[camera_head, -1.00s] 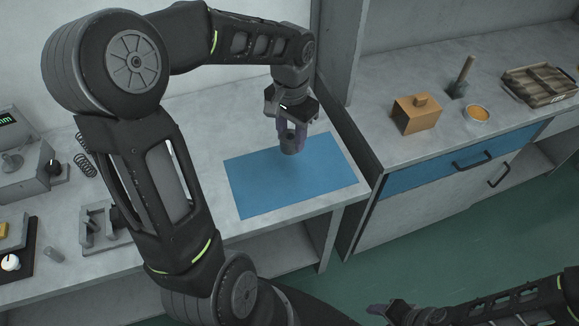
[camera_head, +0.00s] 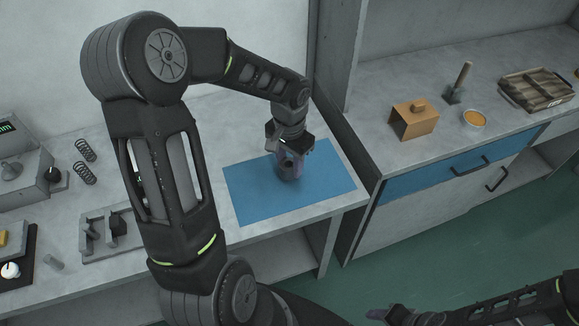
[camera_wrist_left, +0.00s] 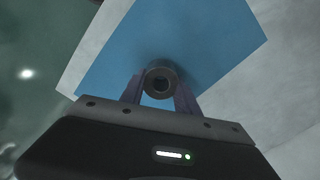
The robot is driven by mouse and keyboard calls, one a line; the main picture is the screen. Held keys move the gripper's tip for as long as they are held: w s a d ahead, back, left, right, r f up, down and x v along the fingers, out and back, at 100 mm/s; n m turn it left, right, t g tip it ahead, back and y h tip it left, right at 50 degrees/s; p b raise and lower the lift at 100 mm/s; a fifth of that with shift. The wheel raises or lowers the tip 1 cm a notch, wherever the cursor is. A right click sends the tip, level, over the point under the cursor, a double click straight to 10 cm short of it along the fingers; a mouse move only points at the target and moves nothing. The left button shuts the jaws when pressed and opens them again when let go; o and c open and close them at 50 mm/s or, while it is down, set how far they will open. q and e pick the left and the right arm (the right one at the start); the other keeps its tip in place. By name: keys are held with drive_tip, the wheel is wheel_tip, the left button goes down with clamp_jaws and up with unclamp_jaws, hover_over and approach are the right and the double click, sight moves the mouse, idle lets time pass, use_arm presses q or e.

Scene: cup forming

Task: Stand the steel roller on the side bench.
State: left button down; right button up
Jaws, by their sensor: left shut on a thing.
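The steel roller (camera_head: 288,171) is a short grey cylinder, held upright by my left gripper (camera_head: 287,155) over the blue mat (camera_head: 250,200) on the bench (camera_head: 207,125).
That counter holds an orange-brown box (camera_head: 414,119), an upright-handled tool (camera_head: 459,84), an orange-filled bowl (camera_head: 474,118) and a wooden tray (camera_head: 536,90). Springs (camera_head: 85,172) and a grey fixture (camera_head: 110,230) lie left.

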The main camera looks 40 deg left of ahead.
use_arm(q)
drive_tip(key=shift+f, duration=1.05)
drive_tip(key=shift+f, duration=0.15)
drive_tip(key=c, duration=0.9)
unclamp_jaws()
wheel_tip(320, 180, up, 12)
drive_tip(key=shift+r+b, duration=0.2)
drive_tip(key=shift+b, duration=0.1)
